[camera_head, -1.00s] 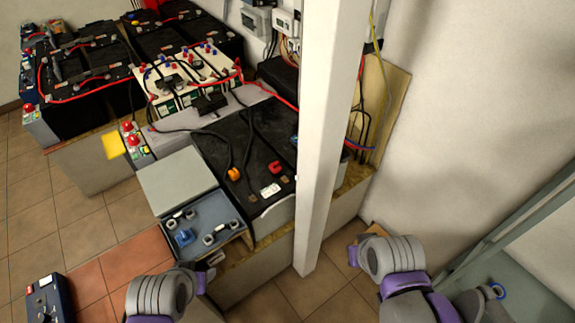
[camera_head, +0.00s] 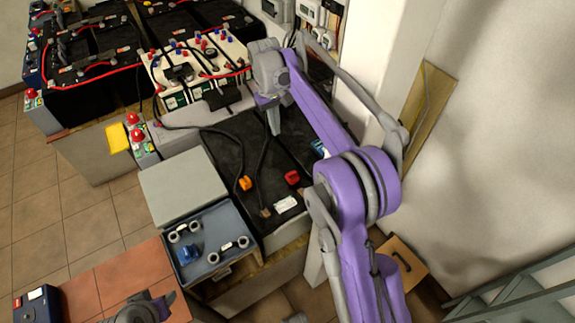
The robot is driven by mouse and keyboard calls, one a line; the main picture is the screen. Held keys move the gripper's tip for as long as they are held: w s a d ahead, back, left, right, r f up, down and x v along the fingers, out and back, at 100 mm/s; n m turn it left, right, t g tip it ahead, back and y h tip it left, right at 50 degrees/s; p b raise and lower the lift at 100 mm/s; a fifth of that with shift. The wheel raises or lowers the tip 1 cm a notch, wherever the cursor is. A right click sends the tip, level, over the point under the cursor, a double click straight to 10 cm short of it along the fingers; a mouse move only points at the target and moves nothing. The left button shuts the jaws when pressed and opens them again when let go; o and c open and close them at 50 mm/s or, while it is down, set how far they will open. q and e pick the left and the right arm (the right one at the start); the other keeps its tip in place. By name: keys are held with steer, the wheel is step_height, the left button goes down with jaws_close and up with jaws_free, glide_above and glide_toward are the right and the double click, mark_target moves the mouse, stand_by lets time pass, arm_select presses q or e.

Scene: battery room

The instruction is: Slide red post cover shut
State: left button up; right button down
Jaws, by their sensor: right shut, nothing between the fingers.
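The red post cover (camera_head: 292,178) is a small red piece on top of the large black battery (camera_head: 226,165), near its front edge. Whether it is open or shut is too small to tell. My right gripper (camera_head: 274,122) is over the far part of this battery, fingers pointing down, shut and empty. It is apart from the red cover, behind and slightly left of it. My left gripper (camera_head: 160,303) shows only partly at the bottom edge, low over the reddish mat; its jaws cannot be made out.
An orange piece (camera_head: 245,183) and a white label (camera_head: 286,204) are near the red cover. A black cable (camera_head: 264,165) crosses the battery top. A blue-grey open case (camera_head: 212,238) with tools stands at front left. White batteries (camera_head: 197,72) stand behind.

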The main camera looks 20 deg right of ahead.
mark_target(292, 177)
steer(key=shift+g, duration=0.7)
steer(key=f, duration=0.5)
steer(key=d+f+b, duration=0.1)
steer(key=f, duration=0.4)
steer(key=w+d+f+b, duration=0.1)
steer(key=f, duration=0.5)
steer(key=s, duration=0.3)
steer(key=shift+s+d+r, duration=0.1)
steer(key=shift+d+r, duration=0.1)
steer(key=shift+s, duration=0.45)
steer(key=shift+d, duration=0.15)
